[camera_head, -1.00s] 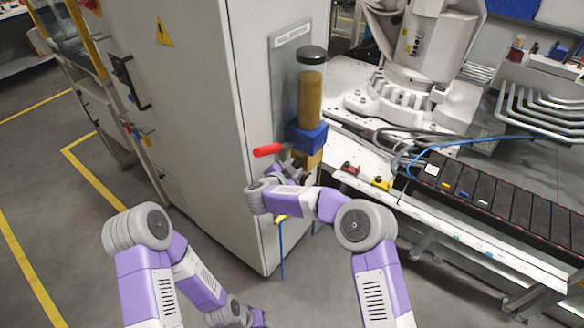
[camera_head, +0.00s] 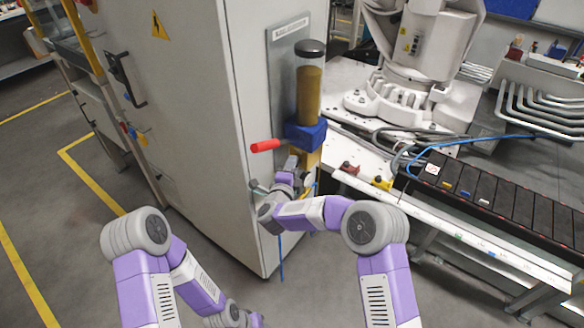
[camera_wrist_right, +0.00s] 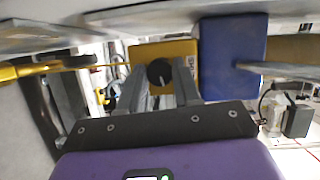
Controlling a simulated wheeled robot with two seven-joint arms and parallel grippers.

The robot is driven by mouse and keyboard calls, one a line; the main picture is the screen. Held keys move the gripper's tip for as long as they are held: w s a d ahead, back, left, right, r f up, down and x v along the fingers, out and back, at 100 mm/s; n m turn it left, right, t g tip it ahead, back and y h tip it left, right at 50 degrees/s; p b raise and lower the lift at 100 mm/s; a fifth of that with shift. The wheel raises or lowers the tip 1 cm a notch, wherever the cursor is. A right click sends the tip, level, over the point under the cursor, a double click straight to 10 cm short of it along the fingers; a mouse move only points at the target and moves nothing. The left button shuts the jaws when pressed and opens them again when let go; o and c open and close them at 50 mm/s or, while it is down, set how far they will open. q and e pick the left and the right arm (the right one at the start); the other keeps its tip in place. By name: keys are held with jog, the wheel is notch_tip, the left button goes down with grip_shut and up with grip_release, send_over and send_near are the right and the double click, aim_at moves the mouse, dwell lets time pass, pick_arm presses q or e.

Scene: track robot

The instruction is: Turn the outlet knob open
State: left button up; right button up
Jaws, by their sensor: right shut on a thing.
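The outlet knob (camera_wrist_right: 160,72) is a small dark round piece in front of a yellow block (camera_wrist_right: 150,50). In the right wrist view the fingers of my right gripper (camera_wrist_right: 160,88) stand on either side of it, shut on it. In the head view my right gripper (camera_head: 291,164) is at the yellow block (camera_head: 305,158), under the blue block (camera_head: 305,134) of the dispenser, and the knob is hidden there. An amber cylinder (camera_head: 309,95) with a black cap stands above. My left arm hangs low at the bottom, with its fingers out of sight.
A red-handled lever (camera_head: 265,146) sticks out left of the blue block. The large grey cabinet (camera_head: 190,110) is close on the left. A work table (camera_head: 350,150) with a conveyor (camera_head: 490,195) and a white robot base (camera_head: 410,100) is on the right.

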jog(key=shift+f+m+t, duration=0.2)
jog(key=shift+m+t, duration=0.3)
jog(key=shift+m, duration=0.7)
jog(key=o, duration=1.1)
jog(key=shift+c, duration=0.2)
jog(key=shift+s, duration=0.1)
jog(key=p+v, duration=0.1)
jog(key=v, duration=0.6)
jog(key=shift+s+p, duration=0.2)
jog(key=shift+p, duration=0.15)
jog(key=shift+a, duration=0.1)
